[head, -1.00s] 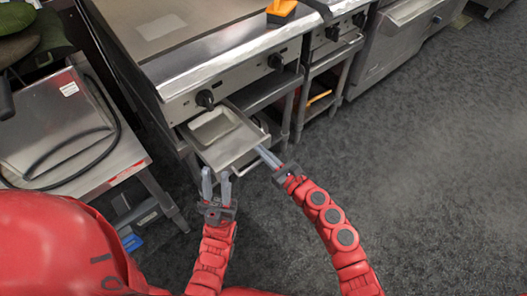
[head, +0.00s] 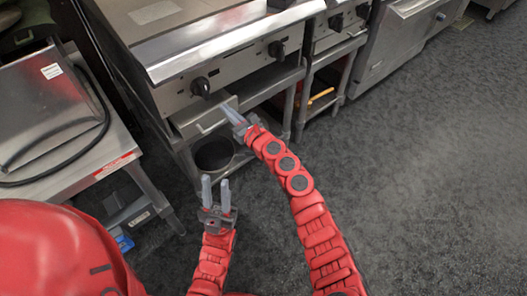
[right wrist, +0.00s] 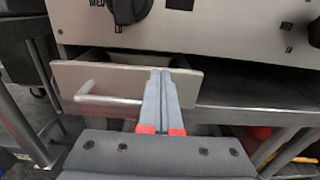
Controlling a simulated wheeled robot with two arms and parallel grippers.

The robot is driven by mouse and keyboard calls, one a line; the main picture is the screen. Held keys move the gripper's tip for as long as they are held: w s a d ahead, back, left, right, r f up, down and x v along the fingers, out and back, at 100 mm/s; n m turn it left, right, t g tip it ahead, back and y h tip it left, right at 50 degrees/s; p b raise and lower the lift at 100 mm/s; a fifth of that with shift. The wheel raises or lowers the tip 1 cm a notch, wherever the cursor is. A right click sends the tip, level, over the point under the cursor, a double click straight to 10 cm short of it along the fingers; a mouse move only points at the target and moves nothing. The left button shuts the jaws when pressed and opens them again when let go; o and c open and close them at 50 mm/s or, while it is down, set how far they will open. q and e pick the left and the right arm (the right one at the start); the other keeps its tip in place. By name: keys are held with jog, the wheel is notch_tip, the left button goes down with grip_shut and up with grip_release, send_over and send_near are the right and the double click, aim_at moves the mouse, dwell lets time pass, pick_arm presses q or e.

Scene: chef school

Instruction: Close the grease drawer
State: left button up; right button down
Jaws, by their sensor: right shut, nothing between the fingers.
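The grease drawer (head: 205,118) is a steel drawer with a bar handle under the griddle's front panel, mostly pushed in. In the right wrist view its front (right wrist: 75,75) stands a little out, and a strip of its inside shows above the front edge. My right gripper (head: 229,110) is shut and empty, its fingertips at the drawer front, right of the handle. The right wrist view shows the closed fingers (right wrist: 160,75) against or just before that front; contact is hard to tell. My left gripper (head: 215,183) is open and empty, below and apart from the drawer.
The griddle (head: 180,50) with black knobs (head: 200,87) is above the drawer. A steel side table (head: 60,150) with a black cable stands left. A round dark pan-like thing (head: 213,153) is on the shelf below. Open grey floor (head: 430,180) lies to the right.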

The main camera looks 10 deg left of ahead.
aim_at(217, 102)
jog(key=b+x, duration=0.3)
jog(key=x, duration=0.2)
jog(key=shift+w+a+f, duration=0.15)
jog(key=shift+w+a, duration=0.05)
jog(key=shift+a, duration=0.1)
jog(key=shift+r+b, duration=0.35)
jog(key=shift+r, duration=0.15)
